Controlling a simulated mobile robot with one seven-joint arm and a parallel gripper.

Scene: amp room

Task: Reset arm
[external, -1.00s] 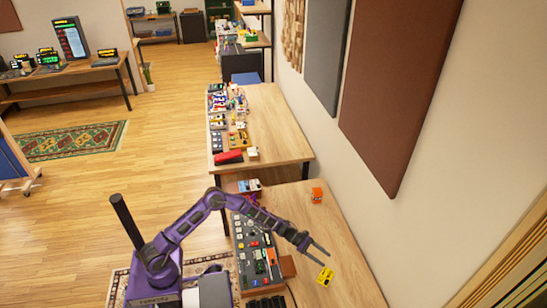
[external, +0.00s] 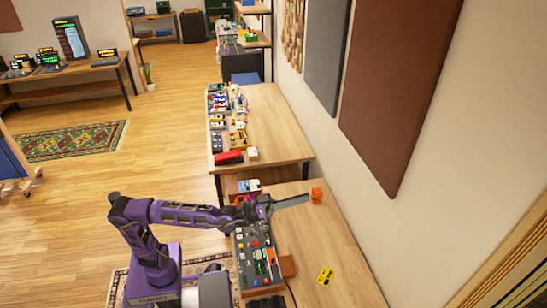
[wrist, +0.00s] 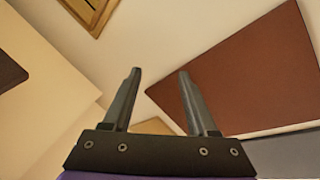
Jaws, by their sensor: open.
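My gripper (external: 308,199) points right toward the wall, above the pedalboard's far end. In the wrist view my gripper (wrist: 160,85) is open, with both fingers apart and nothing between them. The wrist view faces the wall, with a brown panel (wrist: 240,75) behind the fingers. A yellow pedal (external: 325,276) lies alone on the near table, apart from the gripper. An orange pedal (external: 317,196) stands near the wall, close to the fingertips in the picture; I cannot tell the gap.
The dark pedalboard (external: 258,258) with several pedals lies along the near table's left edge. The near table (external: 345,290) is bare around the yellow pedal. A second table (external: 275,125) behind holds more pedals. Wooden floor (external: 100,185) is open at the left.

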